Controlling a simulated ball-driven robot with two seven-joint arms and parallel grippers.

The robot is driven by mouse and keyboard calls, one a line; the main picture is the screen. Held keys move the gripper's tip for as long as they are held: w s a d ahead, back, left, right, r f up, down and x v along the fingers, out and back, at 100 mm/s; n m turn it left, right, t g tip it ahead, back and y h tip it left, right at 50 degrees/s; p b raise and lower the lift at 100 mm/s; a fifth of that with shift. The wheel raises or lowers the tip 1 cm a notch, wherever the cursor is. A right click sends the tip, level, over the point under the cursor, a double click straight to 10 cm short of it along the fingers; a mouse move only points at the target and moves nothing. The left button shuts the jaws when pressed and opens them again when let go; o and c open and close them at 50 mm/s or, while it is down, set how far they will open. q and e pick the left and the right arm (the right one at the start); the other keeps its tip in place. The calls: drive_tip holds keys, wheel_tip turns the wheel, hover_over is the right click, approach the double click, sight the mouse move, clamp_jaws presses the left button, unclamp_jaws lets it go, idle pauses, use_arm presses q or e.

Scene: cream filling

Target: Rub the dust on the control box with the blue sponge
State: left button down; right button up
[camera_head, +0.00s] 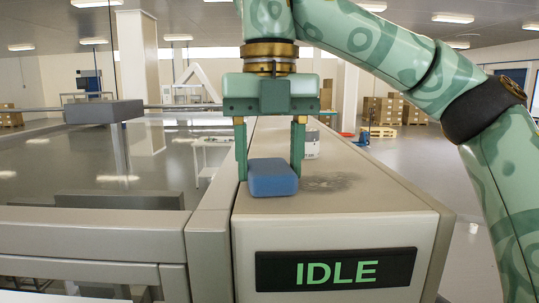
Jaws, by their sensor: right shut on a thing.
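The control box (400,196) is a long beige cabinet in the middle of the head view, with a dark display (336,270) reading IDLE in green on its front face. A dark patch of dust (328,183) lies on its top. The blue sponge (272,178) is at the left part of the top, just left of the dust, and looks close to or touching the surface. My right gripper (270,165) points down and is shut on the sponge, one finger at each side. My left gripper is not in view.
A grey rail and machine frame (95,235) run along the left of the control box. A small white device (312,143) stands farther back on the box top.

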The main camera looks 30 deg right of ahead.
sight(372, 184)
drive_tip(key=shift+s+d+r, duration=0.1)
drive_tip(key=shift+d, duration=0.15)
drive_tip(key=shift+s+d+p, duration=0.3)
drive_tip(key=shift+s+d, duration=0.05)
drive_tip(key=shift+d, duration=0.2)
drive_tip(key=shift+s+d+p, duration=0.3)
drive_tip(key=shift+d, duration=0.25)
drive_tip(key=shift+s+d, duration=0.55)
drive_tip(key=shift+d, duration=0.35)
drive_tip(key=shift+s+d, duration=0.55)
drive_tip(key=shift+d, duration=0.3)
drive_tip(key=shift+s+d, duration=0.6)
drive_tip(key=shift+d, duration=0.3)
drive_tip(key=shift+s+d, duration=0.55)
drive_tip(key=shift+d, duration=0.4)
drive_tip(key=shift+s+d, duration=0.6)
drive_tip(key=shift+d, duration=0.3)
